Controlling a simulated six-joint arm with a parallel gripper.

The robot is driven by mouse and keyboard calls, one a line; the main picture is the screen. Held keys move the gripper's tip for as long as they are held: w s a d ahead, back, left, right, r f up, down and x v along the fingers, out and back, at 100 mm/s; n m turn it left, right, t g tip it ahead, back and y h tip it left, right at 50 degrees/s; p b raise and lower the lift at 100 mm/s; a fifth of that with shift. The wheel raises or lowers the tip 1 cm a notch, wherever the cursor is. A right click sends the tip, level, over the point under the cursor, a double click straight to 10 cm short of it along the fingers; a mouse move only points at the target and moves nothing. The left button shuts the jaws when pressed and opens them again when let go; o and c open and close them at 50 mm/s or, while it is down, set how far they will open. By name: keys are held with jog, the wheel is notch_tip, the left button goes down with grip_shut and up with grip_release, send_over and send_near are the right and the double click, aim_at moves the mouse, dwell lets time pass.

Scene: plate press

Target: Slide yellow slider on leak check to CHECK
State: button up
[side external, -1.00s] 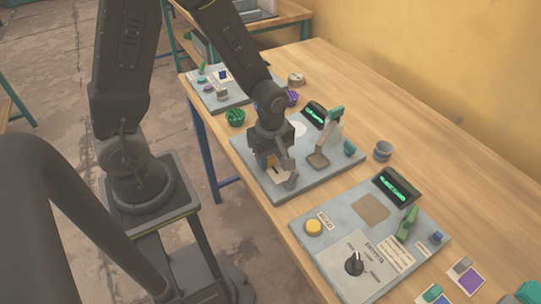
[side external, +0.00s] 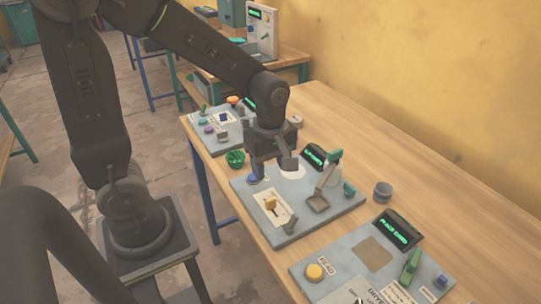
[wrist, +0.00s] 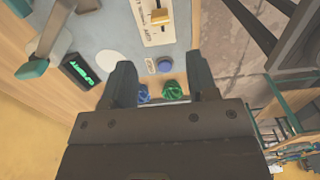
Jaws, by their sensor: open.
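The yellow slider (side external: 270,203) sits on a pale label plate (side external: 286,218) on the grey middle panel (side external: 330,214). In the wrist view the slider (wrist: 160,17) is at the top edge, and its plate (wrist: 143,36) is partly cut off. The plate's lettering is too small to read surely. My gripper (side external: 273,168) is open and empty above the far part of the panel, apart from the slider.
A green bowl-like thing (side external: 236,158) is at the left table edge. A grey cup (side external: 383,191) is at right. Bare wood lies along the wall side.

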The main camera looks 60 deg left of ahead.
jog(key=shift+r, duration=1.25)
jog(key=s+r+m+t, duration=0.5)
jog(key=s+r+m, duration=0.3)
jog(key=m, duration=1)
jog(key=shift+s+d+r+t, duration=0.35)
jog(key=shift+d+r, duration=0.1)
jog(key=shift+r, duration=0.1)
